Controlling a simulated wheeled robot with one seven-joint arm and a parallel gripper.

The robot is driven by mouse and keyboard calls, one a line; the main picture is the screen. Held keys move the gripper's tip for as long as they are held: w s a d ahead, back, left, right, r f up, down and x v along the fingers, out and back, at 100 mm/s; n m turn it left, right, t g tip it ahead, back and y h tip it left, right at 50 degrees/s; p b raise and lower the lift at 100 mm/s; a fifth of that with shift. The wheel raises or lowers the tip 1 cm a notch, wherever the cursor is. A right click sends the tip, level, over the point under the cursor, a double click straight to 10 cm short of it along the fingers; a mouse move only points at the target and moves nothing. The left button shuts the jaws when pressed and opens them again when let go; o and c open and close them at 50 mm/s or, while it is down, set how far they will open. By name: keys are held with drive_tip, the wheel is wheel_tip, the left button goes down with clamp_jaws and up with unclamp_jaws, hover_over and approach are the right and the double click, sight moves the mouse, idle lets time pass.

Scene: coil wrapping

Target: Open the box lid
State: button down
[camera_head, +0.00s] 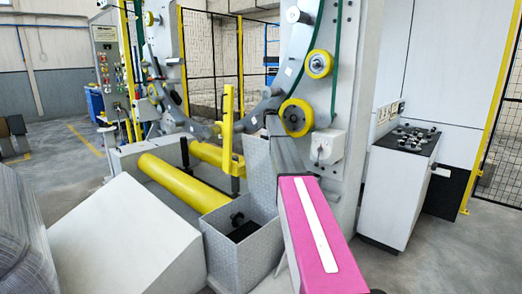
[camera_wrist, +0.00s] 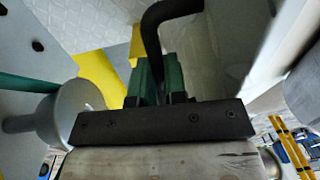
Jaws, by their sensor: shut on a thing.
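The grey tread-plate box (camera_head: 225,262) stands at the centre of the head view, its top open. Its lid (camera_head: 260,172) stands raised, roughly upright, along the back. Inside the box I see a dark area and a round dark part. In the wrist view the lid's patterned plate (camera_wrist: 187,50) fills the upper middle, with a black curved handle (camera_wrist: 152,22) in front of it. My gripper (camera_wrist: 155,82), with green fingers, is shut on this handle. My arm hides the gripper and the handle in the head view.
Yellow rollers (camera_head: 180,182) and a yellow post (camera_head: 227,130) are left of the box. The coil ring machine with yellow wheels (camera_head: 297,117) stands behind. A white control cabinet (camera_head: 390,195) is at right. A pale sloped block (camera_head: 125,240) is at front left.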

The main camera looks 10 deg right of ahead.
drive_tip(key=shift+w+d+f, duration=0.15)
drive_tip(key=shift+w+d, duration=0.2)
drive_tip(key=shift+d, duration=0.25)
drive_tip(key=shift+w+d+f, duration=0.1)
drive_tip(key=shift+w+d, duration=0.25)
drive_tip(key=shift+d, duration=0.2)
drive_tip(key=c, duration=1.2)
unclamp_jaws()
drive_tip(key=shift+o, duration=0.2)
drive_tip(key=shift+s, duration=0.1)
drive_tip(key=shift+a+f, duration=0.1)
drive_tip(key=s+a+f, duration=0.5)
drive_tip(key=s+a, duration=0.3)
drive_tip(key=a, duration=0.4)
drive_tip(key=s+a+f, duration=0.6)
drive_tip(key=s+a, duration=0.2)
drive_tip(key=a, duration=0.5)
drive_tip(key=shift+s+f, duration=0.2)
drive_tip(key=shift+s, duration=0.05)
